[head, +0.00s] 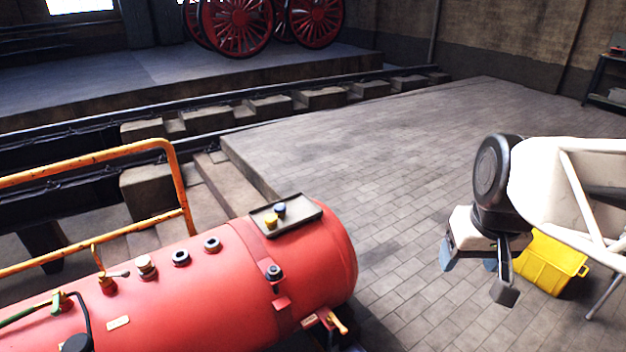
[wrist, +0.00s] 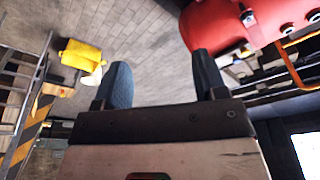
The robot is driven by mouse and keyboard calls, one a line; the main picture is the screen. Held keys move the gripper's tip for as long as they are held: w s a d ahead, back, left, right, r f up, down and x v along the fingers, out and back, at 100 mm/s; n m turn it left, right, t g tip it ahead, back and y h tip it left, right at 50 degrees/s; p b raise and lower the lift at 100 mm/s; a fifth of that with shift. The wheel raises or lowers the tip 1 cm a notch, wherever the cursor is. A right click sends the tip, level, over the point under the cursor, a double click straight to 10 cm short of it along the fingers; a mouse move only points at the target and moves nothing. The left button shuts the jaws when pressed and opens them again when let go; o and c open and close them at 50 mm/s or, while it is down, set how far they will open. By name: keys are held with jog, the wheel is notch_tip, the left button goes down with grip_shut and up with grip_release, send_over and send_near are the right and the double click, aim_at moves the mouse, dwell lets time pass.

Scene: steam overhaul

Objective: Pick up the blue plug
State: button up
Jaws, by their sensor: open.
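The blue plug (head: 279,208) is small and sits in a dark shallow tray (head: 303,221) on top of the red boiler (head: 215,287). A yellow plug (head: 270,221) stands beside it in the same tray. My gripper (head: 468,262) is open and empty, in the air to the right of the boiler and well apart from the tray. In the wrist view my gripper (wrist: 162,85) shows two separate fingers with nothing between them. The red boiler also shows there at the upper right (wrist: 222,22); I cannot make out the blue plug in that view.
Fittings such as a black-ringed port (head: 181,258) line the boiler top. An orange handrail (head: 178,180) stands at its left. A yellow crate (head: 548,264) is on the floor behind my gripper. The paved floor (head: 400,160) between boiler and gripper is clear.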

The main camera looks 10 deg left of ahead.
jog(key=w+a+n+y, duration=0.15)
jog(key=w+a, duration=0.25)
jog(key=w, duration=0.5)
jog(key=w+a+n, duration=0.3)
jog(key=w, duration=0.7)
jog(key=n+g+y, duration=0.2)
jog(key=n+y, duration=0.1)
jog(key=n, duration=0.7)
send_over(281, 206)
jog(key=d, duration=0.3)
notch_tip(281, 206, down, 35)
jog(key=shift+s+a+r, duration=0.15)
jog(key=shift+s, duration=0.1)
jog(key=shift+x, duration=1.35)
jog(key=shift+x, duration=2.55)
